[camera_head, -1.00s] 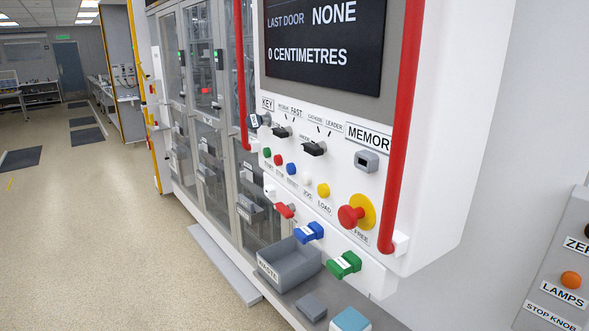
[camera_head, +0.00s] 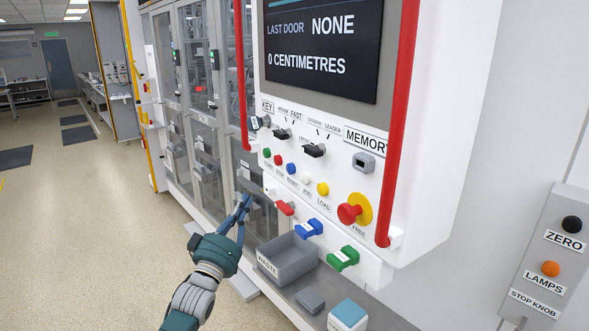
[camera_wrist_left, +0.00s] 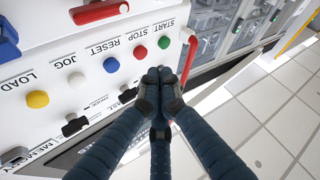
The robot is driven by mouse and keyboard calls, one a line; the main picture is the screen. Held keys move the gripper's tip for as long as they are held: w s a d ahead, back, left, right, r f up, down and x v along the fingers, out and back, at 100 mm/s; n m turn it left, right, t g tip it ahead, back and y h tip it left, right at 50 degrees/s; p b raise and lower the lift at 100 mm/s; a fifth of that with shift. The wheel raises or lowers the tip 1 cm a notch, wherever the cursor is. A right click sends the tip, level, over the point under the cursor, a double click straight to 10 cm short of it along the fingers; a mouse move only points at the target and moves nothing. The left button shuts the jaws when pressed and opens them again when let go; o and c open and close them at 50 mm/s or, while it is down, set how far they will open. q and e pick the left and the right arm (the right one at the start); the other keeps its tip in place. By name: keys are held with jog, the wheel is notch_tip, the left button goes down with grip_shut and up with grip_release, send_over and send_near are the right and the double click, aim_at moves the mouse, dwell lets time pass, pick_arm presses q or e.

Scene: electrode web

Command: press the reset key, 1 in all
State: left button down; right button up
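The reset key is a blue round button (camera_head: 291,169) in the row of coloured buttons on the white console. In the left wrist view the blue button (camera_wrist_left: 111,65) sits beside the word RESET, between the red STOP button (camera_wrist_left: 140,52) and the white JOG button (camera_wrist_left: 76,80). My left gripper (camera_head: 245,199) is left of and below that row, apart from the console's buttons. In the left wrist view its fingertips (camera_wrist_left: 159,76) meet, with nothing seen between them. They appear nearest the red and green buttons in that picture. My right gripper is not in view.
The row also has a green START button (camera_head: 267,153) and a yellow LOAD button (camera_head: 323,188). A red stop mushroom (camera_head: 349,213), red handrails (camera_head: 400,130), and blue (camera_head: 308,229) and green (camera_head: 342,258) handles stick out. A grey waste bin (camera_head: 287,277) stands below.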

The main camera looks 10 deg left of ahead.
aim_at(291, 169)
pick_arm(q)
notch_tip(291, 169, up, 7)
jog(key=t+h, duration=0.1)
jog(key=shift+s+d+f, duration=0.15)
jog(key=shift+s+d, duration=0.3)
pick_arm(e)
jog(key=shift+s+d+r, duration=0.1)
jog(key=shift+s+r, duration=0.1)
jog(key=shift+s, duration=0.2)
pick_arm(q)
jog(key=shift+w+d, duration=0.1)
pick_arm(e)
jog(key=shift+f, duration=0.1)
